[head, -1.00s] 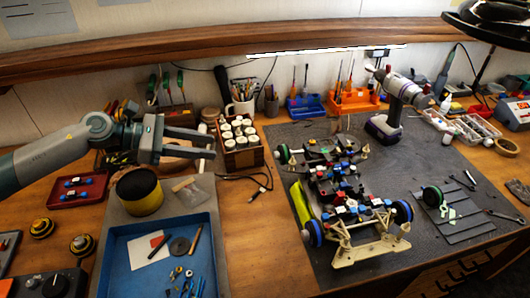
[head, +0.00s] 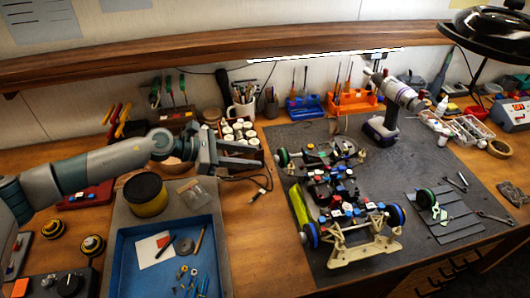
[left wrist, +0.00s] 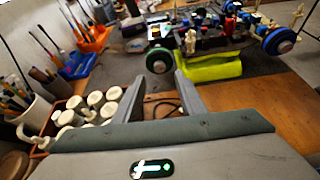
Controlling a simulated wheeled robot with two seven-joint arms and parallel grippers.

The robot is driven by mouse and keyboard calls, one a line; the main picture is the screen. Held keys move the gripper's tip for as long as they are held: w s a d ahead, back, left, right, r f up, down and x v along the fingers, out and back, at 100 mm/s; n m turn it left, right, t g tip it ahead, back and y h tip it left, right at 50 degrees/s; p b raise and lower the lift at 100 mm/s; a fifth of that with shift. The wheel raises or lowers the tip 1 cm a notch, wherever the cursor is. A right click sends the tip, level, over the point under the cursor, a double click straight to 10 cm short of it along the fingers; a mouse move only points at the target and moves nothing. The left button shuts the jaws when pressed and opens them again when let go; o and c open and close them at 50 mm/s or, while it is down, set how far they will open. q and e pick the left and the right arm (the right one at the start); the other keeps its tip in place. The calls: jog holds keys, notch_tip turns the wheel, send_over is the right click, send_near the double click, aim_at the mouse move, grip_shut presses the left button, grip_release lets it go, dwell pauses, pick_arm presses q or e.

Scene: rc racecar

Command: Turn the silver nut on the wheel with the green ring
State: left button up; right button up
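The RC car (head: 340,195) stands on the dark mat. Its far-left wheel with a green ring (head: 282,157) also shows in the left wrist view (left wrist: 159,61). My right gripper is not in view.
A box of white-capped jars (head: 240,130) stands just behind my left gripper. A blue tray (head: 130,255) with small parts and a yellow-black roll (head: 146,196) are to the left. A power drill (head: 385,118) stands behind the car. Bare wood (head: 255,250) lies between tray and mat.

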aim_at(276, 159)
pick_arm(q)
jog(key=p+x, duration=0.1)
jog(key=x, duration=0.4)
jog(key=shift+d, duration=0.2)
